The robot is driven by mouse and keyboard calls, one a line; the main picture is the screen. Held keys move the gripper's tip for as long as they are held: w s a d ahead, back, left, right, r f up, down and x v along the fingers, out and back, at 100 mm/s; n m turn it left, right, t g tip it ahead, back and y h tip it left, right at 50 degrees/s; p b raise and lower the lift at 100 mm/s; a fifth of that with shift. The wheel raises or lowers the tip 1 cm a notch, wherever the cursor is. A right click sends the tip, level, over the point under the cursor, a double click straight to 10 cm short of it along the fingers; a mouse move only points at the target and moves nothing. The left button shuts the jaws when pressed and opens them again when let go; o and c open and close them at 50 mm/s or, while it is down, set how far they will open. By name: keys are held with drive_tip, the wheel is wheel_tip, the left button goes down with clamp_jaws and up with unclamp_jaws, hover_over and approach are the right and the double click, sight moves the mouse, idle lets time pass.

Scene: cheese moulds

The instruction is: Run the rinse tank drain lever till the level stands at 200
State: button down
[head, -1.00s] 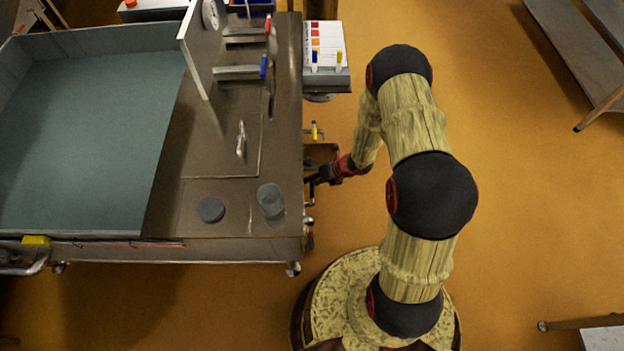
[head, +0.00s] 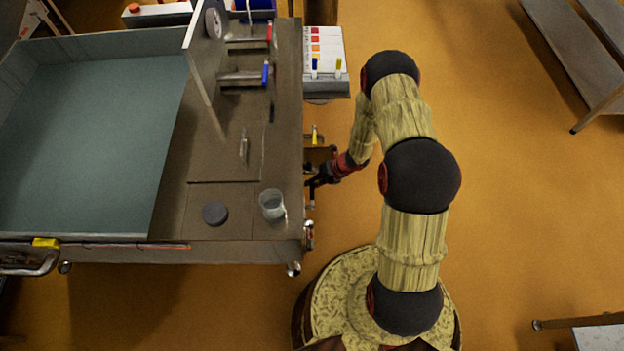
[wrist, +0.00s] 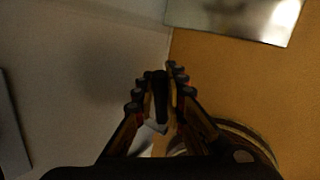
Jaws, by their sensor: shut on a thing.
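The rinse tank (head: 85,140) fills the left of the head view, a wide basin holding grey-green water. My gripper (head: 314,184) is low at the right side of the bench beside the tank. In the wrist view my gripper (wrist: 160,88) is shut on a dark upright handle (wrist: 161,97), which looks like the drain lever. The lever's lower part and mount are mostly hidden by the fingers. A white upright panel with a round dial (head: 213,22) stands at the tank's back right. I cannot read a level on it.
The steel bench top (head: 215,165) bears a clear cup (head: 272,205), a dark round disc (head: 215,213), and red and blue handled taps (head: 266,72). A white chart stand (head: 325,55) is behind my gripper. Orange floor is free to the right, with tables at the edges.

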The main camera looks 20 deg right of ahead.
sight(312, 185)
drive_tip(key=shift+w+d+f+m+g+y+p, duration=0.15)
drive_tip(key=shift+f+g+p, duration=0.35)
drive_tip(key=shift+p, duration=0.3)
drive_tip(key=shift+w+a+f+m+g+y+p, duration=0.15)
drive_tip(key=shift+f+g+p, duration=0.3)
drive_tip(key=shift+p, duration=0.35)
drive_tip(key=shift+w+d+f+m+g+y, duration=0.15)
drive_tip(key=shift+f+m+g+y, duration=0.25)
drive_tip(key=shift+f+g, duration=0.55)
drive_tip(key=c, duration=2.1)
unclamp_jaws()
drive_tip(key=v, duration=1.2)
